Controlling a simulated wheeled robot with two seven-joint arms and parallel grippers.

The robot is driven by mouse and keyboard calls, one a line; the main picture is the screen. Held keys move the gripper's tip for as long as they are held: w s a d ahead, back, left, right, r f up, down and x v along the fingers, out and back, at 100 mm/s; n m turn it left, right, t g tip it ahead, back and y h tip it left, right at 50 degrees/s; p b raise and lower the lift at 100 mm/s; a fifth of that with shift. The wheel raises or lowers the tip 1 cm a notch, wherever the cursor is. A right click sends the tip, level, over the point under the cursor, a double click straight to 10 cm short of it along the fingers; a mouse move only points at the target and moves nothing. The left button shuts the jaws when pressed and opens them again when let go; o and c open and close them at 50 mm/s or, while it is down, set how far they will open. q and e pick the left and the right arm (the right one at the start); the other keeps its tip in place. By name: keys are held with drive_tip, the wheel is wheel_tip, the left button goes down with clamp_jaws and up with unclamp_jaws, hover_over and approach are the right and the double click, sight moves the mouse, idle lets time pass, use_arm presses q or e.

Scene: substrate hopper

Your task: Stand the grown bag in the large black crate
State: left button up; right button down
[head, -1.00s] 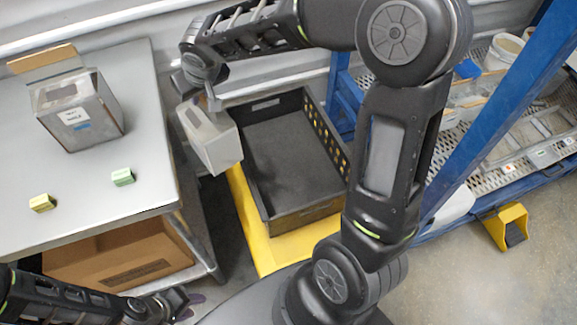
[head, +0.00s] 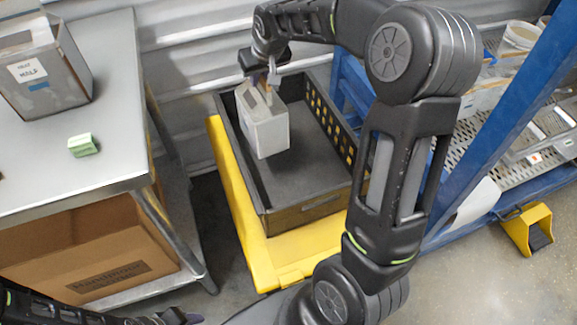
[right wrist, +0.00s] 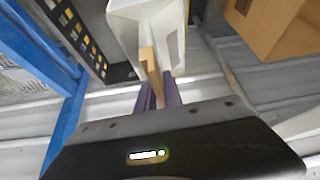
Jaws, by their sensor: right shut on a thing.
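The grown bag (head: 266,131) is a pale, box-shaped bag with a grey patch. My right gripper (head: 265,80) is shut on its top, and it hangs nearly upright over the left part of the large black crate (head: 315,206). I cannot tell whether its bottom touches the crate floor. In the right wrist view the bag (right wrist: 125,25) sits beyond the purple fingers (right wrist: 160,92), which pinch a tan strip at its top. My left gripper (head: 180,317) shows only in part at the bottom left edge, away from the bag.
The crate stands on a yellow base (head: 262,262). At left, a metal table (head: 105,150) holds a grey box (head: 45,75) and a green block (head: 83,145), with a cardboard box (head: 90,250) below. A blue rack (head: 470,150) stands at right. The crate's visible floor is clear.

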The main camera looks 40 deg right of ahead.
drive_tip(key=s+d+f+m+b, duration=0.1)
drive_tip(key=d+f+b, duration=0.5)
drive_tip(key=d, duration=0.3)
drive_tip(key=shift+f+h+b, duration=0.3)
drive_tip(key=shift+f+b, duration=0.05)
drive_tip(key=shift+b, duration=0.45)
drive_tip(key=shift+d+f+b, duration=0.1)
drive_tip(key=shift+f+b, duration=0.5)
drive_tip(key=shift+f, duration=1.95)
wheel_tip(320, 180, down, 5)
drive_tip(key=shift+b, duration=0.65)
